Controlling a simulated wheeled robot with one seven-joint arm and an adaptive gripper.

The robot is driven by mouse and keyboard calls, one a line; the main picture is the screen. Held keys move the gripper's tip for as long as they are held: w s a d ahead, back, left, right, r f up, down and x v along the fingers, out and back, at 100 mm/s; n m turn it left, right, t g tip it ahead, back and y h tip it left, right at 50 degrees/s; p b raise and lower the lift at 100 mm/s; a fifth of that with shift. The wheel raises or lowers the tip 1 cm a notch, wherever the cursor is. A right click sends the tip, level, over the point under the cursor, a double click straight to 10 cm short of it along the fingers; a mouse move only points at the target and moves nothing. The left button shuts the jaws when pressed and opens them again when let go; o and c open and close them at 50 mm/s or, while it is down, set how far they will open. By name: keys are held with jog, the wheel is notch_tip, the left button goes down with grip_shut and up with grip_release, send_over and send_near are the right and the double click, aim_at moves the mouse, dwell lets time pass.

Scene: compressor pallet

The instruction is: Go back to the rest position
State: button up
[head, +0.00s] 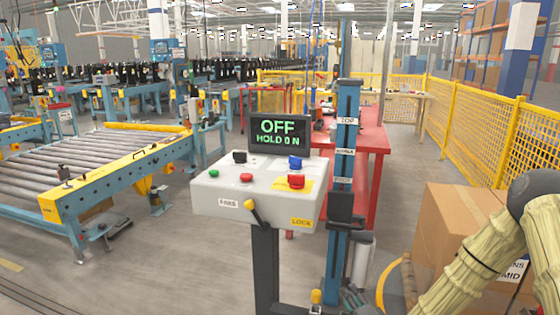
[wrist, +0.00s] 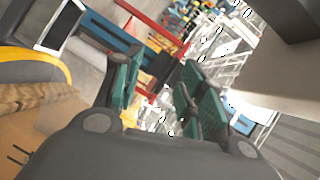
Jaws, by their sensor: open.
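My gripper (wrist: 157,90) shows in the wrist view with its two green-padded fingers apart and nothing between them. The control box (head: 258,195) stands on a dark post in the middle of the head view. It carries green, red, black and blue controls and a yellow-handled lever on its front. Its display (head: 278,133) reads "OFF HOLD ON". My gripper is apart from the box.
A blue upright column (head: 345,180) stands just right of the box, with a red table (head: 372,140) behind. A cardboard box (head: 440,225) is beside my arm. A roller conveyor (head: 85,175) lies left and yellow mesh fencing (head: 480,130) right. The floor between conveyor and box is largely clear.

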jog(key=s+a+f+n+g+b, duration=0.2)
jog(key=s+f+n+g, duration=0.15)
jog(key=s+f, duration=0.65)
jog(key=s+a+f+n+g+b, duration=0.25)
jog(key=s+f+g, duration=0.25)
jog(key=s+f, duration=0.55)
jog(key=s+d+f+n+g+h+b, duration=0.1)
jog(key=s+d+f+n+g, duration=0.15)
jog(key=s, duration=0.65)
jog(key=s+d+f+n+g+h+b, duration=0.1)
jog(key=s+f+n+g, duration=0.15)
jog(key=s, duration=0.55)
jog(key=s+d+f+n+g+h+b, duration=0.1)
jog(key=s+f+g+b, duration=0.15)
jog(key=s, duration=0.65)
notch_tip(320, 180, up, 23)
jog(key=p, duration=2.4)
jog(key=shift+w+f, duration=0.2)
jog(key=shift+w, duration=0.05)
